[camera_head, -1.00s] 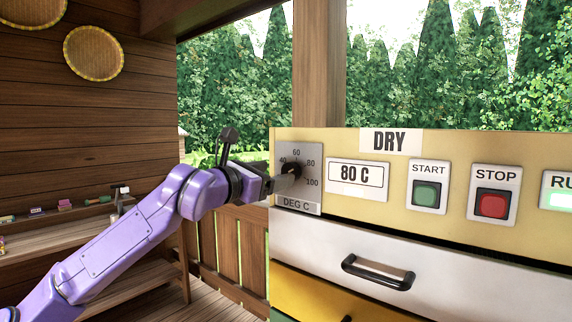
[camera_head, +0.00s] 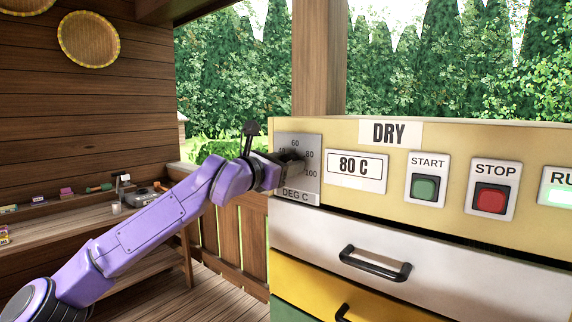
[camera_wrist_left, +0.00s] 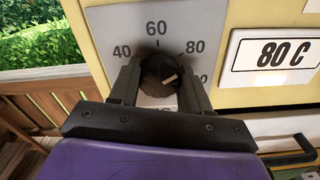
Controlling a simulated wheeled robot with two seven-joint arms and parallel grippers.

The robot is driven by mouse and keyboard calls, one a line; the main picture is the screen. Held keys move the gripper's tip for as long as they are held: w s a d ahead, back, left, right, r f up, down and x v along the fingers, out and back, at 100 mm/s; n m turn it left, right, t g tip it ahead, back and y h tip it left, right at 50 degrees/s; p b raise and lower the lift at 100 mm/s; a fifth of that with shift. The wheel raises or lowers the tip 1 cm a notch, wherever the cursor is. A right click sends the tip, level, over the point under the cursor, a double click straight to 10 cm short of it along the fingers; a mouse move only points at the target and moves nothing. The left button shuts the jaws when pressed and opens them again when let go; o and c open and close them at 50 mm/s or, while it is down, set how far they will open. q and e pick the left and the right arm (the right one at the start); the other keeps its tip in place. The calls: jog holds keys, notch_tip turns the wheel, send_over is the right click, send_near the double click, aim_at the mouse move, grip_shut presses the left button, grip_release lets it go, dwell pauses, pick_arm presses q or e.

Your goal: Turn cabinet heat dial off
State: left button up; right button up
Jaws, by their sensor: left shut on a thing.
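The heat dial is a dark round knob (camera_wrist_left: 158,74) on a grey scale plate (camera_head: 312,150) at the left end of the yellow cabinet front. In the left wrist view its light pointer mark points right, near and a little below the 80. My left gripper (camera_head: 290,160) is at the dial; in the wrist view its two fingers (camera_wrist_left: 158,82) are on either side of the knob, shut on it. In the head view the gripper hides much of the knob. A label (camera_head: 356,170) reading 80 C is right of the plate. My right gripper is not in view.
Right of the label are a green START button (camera_head: 425,188), a red STOP button (camera_head: 491,198) and a lit green RUN lamp (camera_head: 560,195). Below is a white drawer with a black handle (camera_head: 375,264). A wooden bench (camera_head: 75,235) with small items stands left.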

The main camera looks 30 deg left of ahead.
pick_arm(q)
jog(key=n+b, duration=0.8)
jog(key=n, duration=0.4)
jog(key=n+b, duration=0.9)
jog(key=n, duration=0.2)
jog(key=n+b, duration=0.9)
jog(key=n, duration=0.3)
jog(key=shift+f+n, duration=0.25)
jog(key=shift+n, duration=0.05)
dwell(0.5)
jog(key=o, duration=1.1)
jog(key=shift+c, duration=0.2)
jog(key=shift+b, duration=0.3)
